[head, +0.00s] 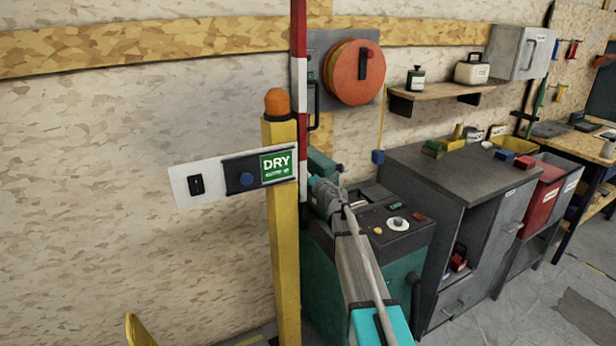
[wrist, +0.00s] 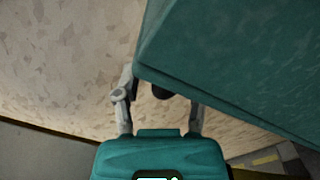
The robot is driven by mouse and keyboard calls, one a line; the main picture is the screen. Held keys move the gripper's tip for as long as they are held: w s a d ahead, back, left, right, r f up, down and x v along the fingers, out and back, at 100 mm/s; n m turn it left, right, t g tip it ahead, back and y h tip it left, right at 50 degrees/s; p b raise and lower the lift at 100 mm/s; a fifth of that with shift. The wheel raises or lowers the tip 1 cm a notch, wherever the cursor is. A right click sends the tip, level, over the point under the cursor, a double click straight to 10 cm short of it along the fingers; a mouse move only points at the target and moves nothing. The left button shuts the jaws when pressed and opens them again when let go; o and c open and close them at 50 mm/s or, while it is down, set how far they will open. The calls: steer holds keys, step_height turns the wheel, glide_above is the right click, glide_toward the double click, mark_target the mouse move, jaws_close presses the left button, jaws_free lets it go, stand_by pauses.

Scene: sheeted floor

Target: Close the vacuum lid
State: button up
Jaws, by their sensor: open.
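The vacuum is a teal machine (head: 318,262) with a dark top panel carrying knobs and buttons. It stands against the wall in the head view, partly hidden by my arm. In the wrist view a large teal surface (wrist: 235,60), probably the lid or body of the vacuum, fills the upper right. My gripper (wrist: 160,100) is open and empty, its fingers apart close to the lower edge of this surface. I cannot tell whether they touch it. In the head view my gripper (head: 322,188) is near the raised part.
A dark cabinet (head: 455,170) stands at the right. A hose reel (head: 354,72) hangs above.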

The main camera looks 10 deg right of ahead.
jaws_close()
stand_by(0.3)
steer(key=shift+d, duration=0.1)
